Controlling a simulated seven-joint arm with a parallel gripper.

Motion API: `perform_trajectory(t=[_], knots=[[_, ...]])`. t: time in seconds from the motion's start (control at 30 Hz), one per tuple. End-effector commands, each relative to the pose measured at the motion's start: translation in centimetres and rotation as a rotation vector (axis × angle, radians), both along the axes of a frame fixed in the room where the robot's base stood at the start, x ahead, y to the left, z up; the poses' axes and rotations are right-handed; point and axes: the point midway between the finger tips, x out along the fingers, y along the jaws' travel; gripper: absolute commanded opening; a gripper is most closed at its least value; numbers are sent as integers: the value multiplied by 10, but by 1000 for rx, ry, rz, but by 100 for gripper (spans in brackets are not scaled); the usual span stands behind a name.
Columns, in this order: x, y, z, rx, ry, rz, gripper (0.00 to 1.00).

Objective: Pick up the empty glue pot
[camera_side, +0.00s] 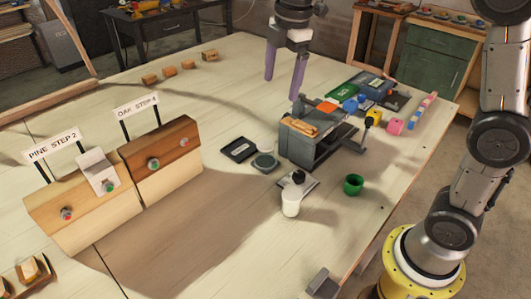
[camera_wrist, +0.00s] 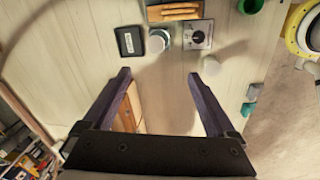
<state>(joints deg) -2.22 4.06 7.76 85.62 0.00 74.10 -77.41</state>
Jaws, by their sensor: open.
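A small green pot (camera_side: 353,185) stands upright on the table, right of centre, its open top showing a dark inside. It also shows at the top edge of the wrist view (camera_wrist: 250,5). A white cylindrical pot (camera_side: 290,204) stands to its left, and it shows in the wrist view (camera_wrist: 211,66) too. No label tells which is the glue pot, and I cannot see whether either holds anything. My gripper (camera_side: 282,88) is open and empty, above the table and behind both pots in the side view. Its two dark purple fingers (camera_wrist: 158,76) are wide apart in the wrist view.
A grey box with wooden laths (camera_side: 312,128) stands behind the pots. Two wooden blocks with signs (camera_side: 160,158) stand left. The front middle is clear.

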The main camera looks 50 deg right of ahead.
Motion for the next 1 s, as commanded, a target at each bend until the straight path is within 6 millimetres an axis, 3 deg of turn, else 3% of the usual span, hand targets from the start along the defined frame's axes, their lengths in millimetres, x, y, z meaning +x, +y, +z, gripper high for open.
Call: perform_trajectory(t=[0.1,0.2,0.47,0.8,1.0], knots=[[32,5,-31,-4,65,20,92],[45,7,-53,-6,104,22,92],[47,9,-88,-8,153,25,92],[46,9,-147,-7,151,23,92],[46,8,-160,-8,149,23,92]])
